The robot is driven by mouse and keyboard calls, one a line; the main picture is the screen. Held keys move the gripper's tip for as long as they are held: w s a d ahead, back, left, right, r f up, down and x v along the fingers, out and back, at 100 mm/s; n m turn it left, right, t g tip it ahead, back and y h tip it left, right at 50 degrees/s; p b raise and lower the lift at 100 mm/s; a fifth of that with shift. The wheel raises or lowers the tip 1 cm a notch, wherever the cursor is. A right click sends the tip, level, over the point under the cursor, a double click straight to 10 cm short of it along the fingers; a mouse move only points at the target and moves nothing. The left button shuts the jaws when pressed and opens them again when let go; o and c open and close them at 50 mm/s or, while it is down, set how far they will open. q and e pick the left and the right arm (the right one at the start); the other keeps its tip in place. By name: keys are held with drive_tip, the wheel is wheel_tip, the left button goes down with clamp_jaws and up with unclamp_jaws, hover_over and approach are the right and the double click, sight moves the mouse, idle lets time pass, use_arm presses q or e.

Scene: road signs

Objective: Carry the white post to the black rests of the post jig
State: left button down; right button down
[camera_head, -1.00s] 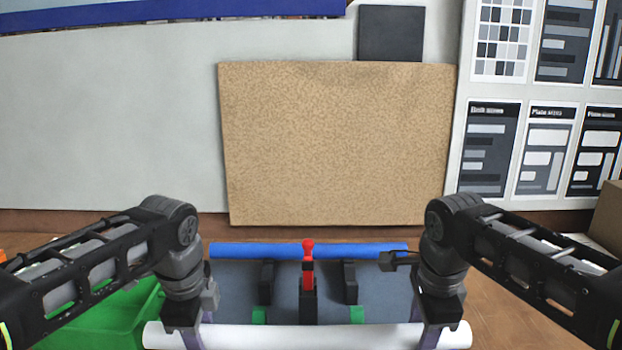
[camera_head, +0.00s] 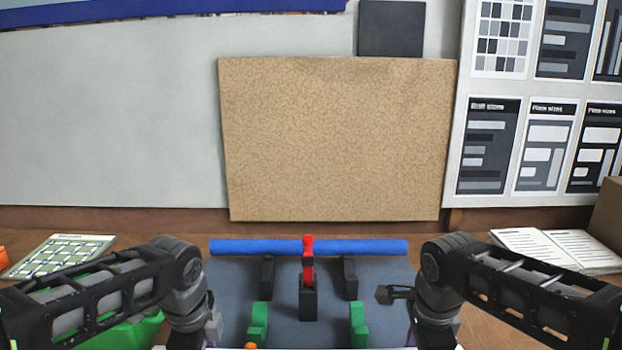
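The white post (camera_head: 280,348) shows only as a thin strip at the bottom edge; most of it is out of view. My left gripper (camera_head: 195,346) and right gripper (camera_head: 434,346) are at the bottom edge near its two ends. Their fingertips are cut off, but the post has moved along with both. The post jig (camera_head: 235,285) is a grey-blue board in front of me. Its black rests, left (camera_head: 267,274) and right (camera_head: 350,278), stand empty, beyond the green rests, left (camera_head: 259,322) and right (camera_head: 358,324).
A red upright piece (camera_head: 308,265) on a black block (camera_head: 308,302) stands mid-jig. A blue bar (camera_head: 260,247) lies across the jig's far side. A green bin (camera_head: 135,335) is at lower left, an open booklet (camera_head: 555,250) at right, a printed sheet (camera_head: 60,256) at left.

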use_arm(q)
drive_tip(key=shift+r, duration=0.15)
use_arm(e)
drive_tip(key=shift+r, duration=0.1)
